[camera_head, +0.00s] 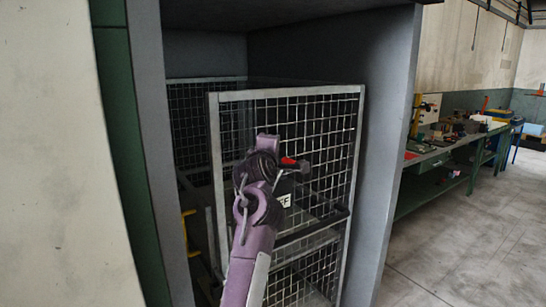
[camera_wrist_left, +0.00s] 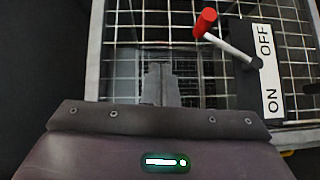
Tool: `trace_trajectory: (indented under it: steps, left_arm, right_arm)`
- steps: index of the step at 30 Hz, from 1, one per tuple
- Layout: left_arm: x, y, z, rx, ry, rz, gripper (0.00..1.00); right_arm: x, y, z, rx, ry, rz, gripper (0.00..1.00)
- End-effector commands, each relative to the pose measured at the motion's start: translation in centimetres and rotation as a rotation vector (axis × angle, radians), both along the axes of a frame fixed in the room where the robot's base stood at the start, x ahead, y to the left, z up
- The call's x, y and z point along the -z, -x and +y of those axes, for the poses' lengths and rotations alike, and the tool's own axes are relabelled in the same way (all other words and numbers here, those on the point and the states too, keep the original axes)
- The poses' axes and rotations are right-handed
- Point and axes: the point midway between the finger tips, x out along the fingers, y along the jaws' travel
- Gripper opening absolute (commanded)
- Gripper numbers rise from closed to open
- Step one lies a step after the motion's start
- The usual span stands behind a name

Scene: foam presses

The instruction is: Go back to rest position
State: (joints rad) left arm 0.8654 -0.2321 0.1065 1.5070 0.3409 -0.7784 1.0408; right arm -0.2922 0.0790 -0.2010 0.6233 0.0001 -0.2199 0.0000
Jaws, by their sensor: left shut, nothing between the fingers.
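My left gripper (camera_wrist_left: 161,84) shows in the left wrist view with its two fingers together and empty, in front of the wire mesh. In the head view my purple left arm reaches up from the bottom to the mesh door (camera_head: 345,155), and its wrist hides the fingers. A switch lever with a red handle (camera_wrist_left: 205,22) sits to the right of the fingers, apart from them. The lever slants up and left from its pivot on the ON/OFF plate (camera_wrist_left: 268,70). In the head view the red handle (camera_head: 288,161) shows just right of my wrist. My right gripper is out of view.
The mesh cage stands inside a grey cabinet frame (camera_head: 385,130), with walls close on both sides. A pale wall (camera_head: 50,150) is at the left. A green workbench (camera_head: 430,160) with tools stands at the right, beside open floor (camera_head: 470,240).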

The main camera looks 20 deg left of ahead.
Motion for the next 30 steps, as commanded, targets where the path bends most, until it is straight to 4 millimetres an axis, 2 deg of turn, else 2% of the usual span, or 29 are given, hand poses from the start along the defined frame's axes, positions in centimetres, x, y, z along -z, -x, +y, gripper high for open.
trace_trajectory:
  steps: [5,14,17,20,23,24,26,30]
  left_arm:
    - [0.0,0.2,-0.1,0.002,-0.001,0.002,0.00]
    - [0.0,0.2,-0.1,0.001,-0.001,0.002,0.00]
    - [1.3,-0.1,-0.2,0.002,-0.020,0.021,0.00]
    - [5.3,-0.9,-0.5,0.011,-0.084,0.080,0.00]
    - [11.9,-1.7,-1.2,0.036,-0.193,0.170,0.00]
    - [15.0,-1.9,-1.4,0.049,-0.241,0.212,0.00]
    - [19.7,-1.8,-1.8,0.074,-0.317,0.274,0.00]
    - [30.4,-0.5,-2.6,0.146,-0.479,0.407,0.00]
  right_arm:
    - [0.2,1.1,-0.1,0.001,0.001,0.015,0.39]
    - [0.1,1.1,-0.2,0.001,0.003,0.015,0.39]
    - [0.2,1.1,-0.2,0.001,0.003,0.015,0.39]
    - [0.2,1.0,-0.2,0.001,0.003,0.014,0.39]
    - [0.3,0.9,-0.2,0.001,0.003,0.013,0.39]
    - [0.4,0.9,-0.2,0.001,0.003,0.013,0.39]
    - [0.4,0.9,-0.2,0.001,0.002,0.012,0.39]
    - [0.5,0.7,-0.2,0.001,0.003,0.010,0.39]
